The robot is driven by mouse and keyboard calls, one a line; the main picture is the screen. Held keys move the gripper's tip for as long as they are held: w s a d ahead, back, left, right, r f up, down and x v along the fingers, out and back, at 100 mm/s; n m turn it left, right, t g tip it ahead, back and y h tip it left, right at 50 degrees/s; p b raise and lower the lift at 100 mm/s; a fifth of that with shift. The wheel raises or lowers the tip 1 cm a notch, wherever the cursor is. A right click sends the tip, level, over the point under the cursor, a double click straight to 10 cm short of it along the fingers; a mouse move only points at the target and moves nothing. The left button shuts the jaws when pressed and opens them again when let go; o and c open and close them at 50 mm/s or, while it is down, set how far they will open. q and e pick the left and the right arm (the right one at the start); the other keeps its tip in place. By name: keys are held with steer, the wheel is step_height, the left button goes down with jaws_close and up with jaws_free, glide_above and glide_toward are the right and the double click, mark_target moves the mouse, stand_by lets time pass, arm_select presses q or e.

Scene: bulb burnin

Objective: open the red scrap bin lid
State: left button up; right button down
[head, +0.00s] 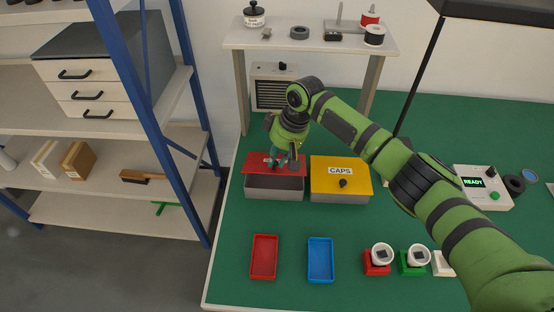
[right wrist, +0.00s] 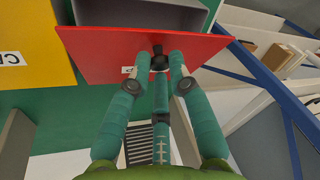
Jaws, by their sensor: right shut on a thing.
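The red scrap bin lid (head: 256,167) sits toward the back of its grey bin (head: 275,194) in the head view, and the dark inside shows in front of it. In the right wrist view the red lid (right wrist: 110,50) fills the upper middle, with part of the grey bin (right wrist: 150,14) beyond it. My right gripper (head: 291,160) is at the lid, its fingers closed around the black knob (right wrist: 158,50). The lid's label is mostly hidden by the fingers. Whether the lid is tilted or slid back is hard to tell. My left gripper is not in view.
A yellow-lidded CAPS bin (head: 328,182) stands close on the right. A red tray (head: 264,257) and a blue tray (head: 320,260) lie in front. A vented box (head: 272,88) stands behind. A blue-post shelf (head: 150,110) is at the left.

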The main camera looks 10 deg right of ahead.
steer(key=shift+w+d+r, duration=0.25)
steer(key=shift+w+r, duration=0.6)
steer(key=shift+r, duration=0.1)
steer(key=shift+d, duration=0.1)
steer(key=c, duration=1.3)
jaws_free()
steer(key=shift+o, duration=0.8)
steer(key=shift+w+f, duration=0.5)
steer(key=shift+w, duration=0.1)
steer(key=shift+s+r, duration=0.25)
steer(key=shift+r, duration=0.15)
steer(key=w+v, duration=0.1)
steer(key=v, duration=1)
steer(key=shift+s, duration=0.3)
steer(key=shift+r, duration=0.1)
